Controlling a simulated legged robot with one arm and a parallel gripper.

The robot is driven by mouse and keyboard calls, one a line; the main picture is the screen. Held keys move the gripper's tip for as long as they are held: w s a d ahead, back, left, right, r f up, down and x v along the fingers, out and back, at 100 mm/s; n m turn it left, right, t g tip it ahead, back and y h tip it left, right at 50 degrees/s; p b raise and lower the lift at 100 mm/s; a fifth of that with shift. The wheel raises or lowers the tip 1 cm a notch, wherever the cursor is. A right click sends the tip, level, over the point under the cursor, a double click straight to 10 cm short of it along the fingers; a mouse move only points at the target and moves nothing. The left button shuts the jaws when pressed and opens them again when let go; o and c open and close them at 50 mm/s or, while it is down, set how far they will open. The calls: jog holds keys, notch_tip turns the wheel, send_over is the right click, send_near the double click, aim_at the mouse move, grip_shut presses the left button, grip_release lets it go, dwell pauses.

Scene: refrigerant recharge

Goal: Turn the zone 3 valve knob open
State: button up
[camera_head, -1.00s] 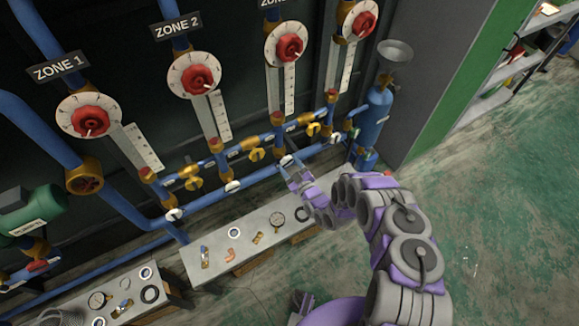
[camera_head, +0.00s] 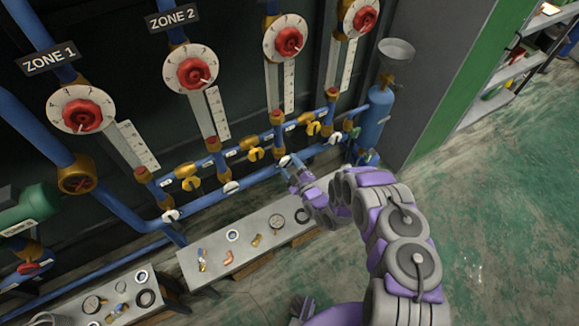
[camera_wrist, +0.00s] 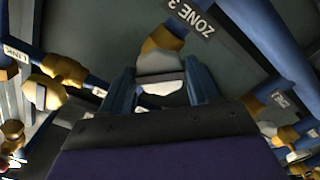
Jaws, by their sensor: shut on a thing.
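The white zone 3 valve knob (camera_wrist: 160,88) sits between my gripper's two blue fingers in the wrist view, below an orange-brown fitting (camera_wrist: 160,42) and near the ZONE 3 label (camera_wrist: 193,14). My gripper (camera_wrist: 165,84) is shut on this knob. In the head view my gripper (camera_head: 288,164) is at the third white knob along the lower blue pipe, and its fingers partly cover that knob. How far the knob is turned cannot be told.
Dials with red centres, including the ZONE 1 dial (camera_head: 82,108) and ZONE 2 dial (camera_head: 190,69), line the wall above. Yellow valves (camera_head: 256,154) sit on the pipe just above. A grey bench (camera_head: 215,277) with small parts stands below. Green floor is clear on the right.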

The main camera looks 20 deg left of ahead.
jog(key=n, duration=0.4)
jog(key=shift+w, duration=0.1)
jog(key=shift+r, duration=0.1)
jog(key=shift+n, duration=0.3)
jog(key=n, duration=0.3)
jog(key=shift+n, duration=0.4)
jog(key=o, duration=1)
jog(key=shift+d, duration=0.1)
jog(key=shift+o, duration=0.2)
